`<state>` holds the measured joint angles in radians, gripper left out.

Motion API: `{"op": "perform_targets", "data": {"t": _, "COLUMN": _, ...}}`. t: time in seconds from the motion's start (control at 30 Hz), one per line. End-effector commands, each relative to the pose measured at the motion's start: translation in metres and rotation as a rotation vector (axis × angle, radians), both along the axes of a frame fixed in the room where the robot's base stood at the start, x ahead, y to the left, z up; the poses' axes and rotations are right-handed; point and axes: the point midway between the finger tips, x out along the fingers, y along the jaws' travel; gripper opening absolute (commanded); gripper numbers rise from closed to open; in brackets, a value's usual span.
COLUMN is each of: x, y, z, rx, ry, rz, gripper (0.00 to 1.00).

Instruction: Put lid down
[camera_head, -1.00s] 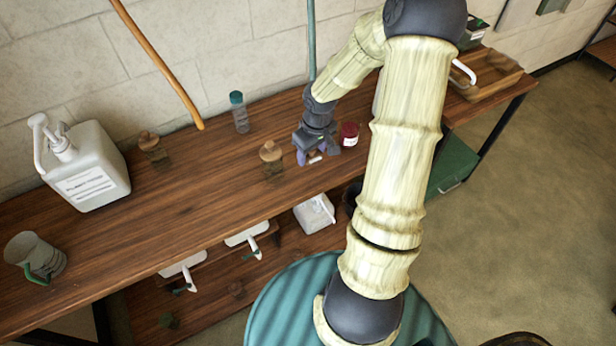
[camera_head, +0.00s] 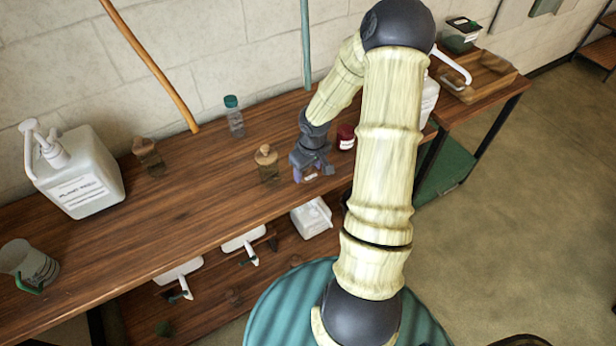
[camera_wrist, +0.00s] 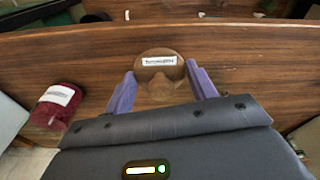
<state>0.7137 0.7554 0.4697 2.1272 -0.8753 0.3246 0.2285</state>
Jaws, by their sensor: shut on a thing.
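A round brown lid (camera_wrist: 160,75) with a small white label sits between the purple fingers of my gripper (camera_wrist: 160,88) in the wrist view. My gripper is shut on it. In the head view my gripper (camera_head: 311,173) points down close over the wooden bench near its front edge, and the lid is mostly hidden there. I cannot tell whether the lid touches the bench top.
On the bench (camera_head: 195,198) a dark red jar (camera_head: 346,137) stands right of my gripper and a stoppered brown bottle (camera_head: 268,166) stands left. A teal-capped bottle (camera_head: 235,117) stands further back. Clear wood lies towards the left.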

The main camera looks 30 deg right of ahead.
Motion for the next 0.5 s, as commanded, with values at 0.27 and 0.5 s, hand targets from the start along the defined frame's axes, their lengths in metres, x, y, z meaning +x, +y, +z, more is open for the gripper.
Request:
{"op": "perform_targets", "data": {"t": 0.27, "x": 0.0, "y": 0.001, "z": -0.026, "rx": 0.001, "ry": 0.003, "rz": 0.002, "gripper": 0.35}}
{"op": "perform_targets", "data": {"t": 0.5, "x": 0.0, "y": 0.0, "z": -0.037, "rx": 0.0, "ry": 0.0, "rz": 0.0, "gripper": 0.35}}
